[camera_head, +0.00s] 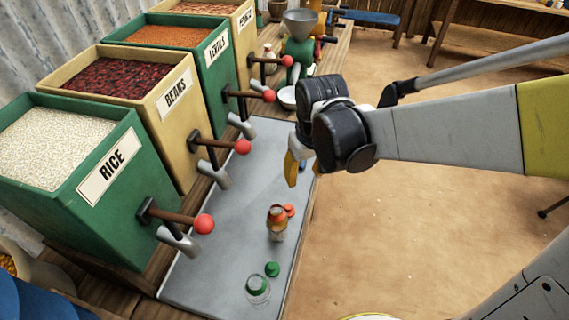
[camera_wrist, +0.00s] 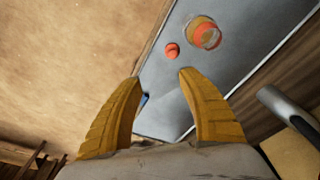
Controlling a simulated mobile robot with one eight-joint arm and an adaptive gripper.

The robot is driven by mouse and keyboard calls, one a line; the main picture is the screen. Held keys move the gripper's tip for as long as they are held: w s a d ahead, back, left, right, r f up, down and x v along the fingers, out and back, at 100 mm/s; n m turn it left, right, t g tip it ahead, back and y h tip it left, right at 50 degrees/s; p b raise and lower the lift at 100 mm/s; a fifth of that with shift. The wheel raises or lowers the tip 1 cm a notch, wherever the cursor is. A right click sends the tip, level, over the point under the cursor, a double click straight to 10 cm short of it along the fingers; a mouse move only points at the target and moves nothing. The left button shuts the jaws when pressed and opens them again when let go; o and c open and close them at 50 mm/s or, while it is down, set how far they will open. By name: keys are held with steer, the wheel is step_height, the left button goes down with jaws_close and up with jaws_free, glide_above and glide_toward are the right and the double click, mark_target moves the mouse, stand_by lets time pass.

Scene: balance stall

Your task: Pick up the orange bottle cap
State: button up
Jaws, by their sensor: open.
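The orange bottle cap (camera_head: 289,210) lies on the grey counter mat (camera_head: 222,262), close to the mat's right edge. It also shows as a small orange-red disc in the wrist view (camera_wrist: 172,50), beyond my fingertips. A small glass jar (camera_head: 277,223) with an orange rim stands right beside the cap; it also shows in the wrist view (camera_wrist: 204,34). My gripper (camera_head: 292,176) has yellow fingers and is above the mat, farther back than the cap. In the wrist view my gripper (camera_wrist: 160,77) is open, with nothing held between the fingers.
A green cap (camera_head: 272,269) and a clear jar with a green rim (camera_head: 258,289) stand nearer on the mat. The floor at right is open.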

steer(key=n+g, duration=0.1)
steer(key=g, duration=0.1)
glide_above(288, 206)
step_height(288, 206, down, 6)
step_height(288, 206, down, 11)
steer(key=b, duration=0.4)
steer(key=shift+r, duration=0.25)
steer(key=c, duration=0.9)
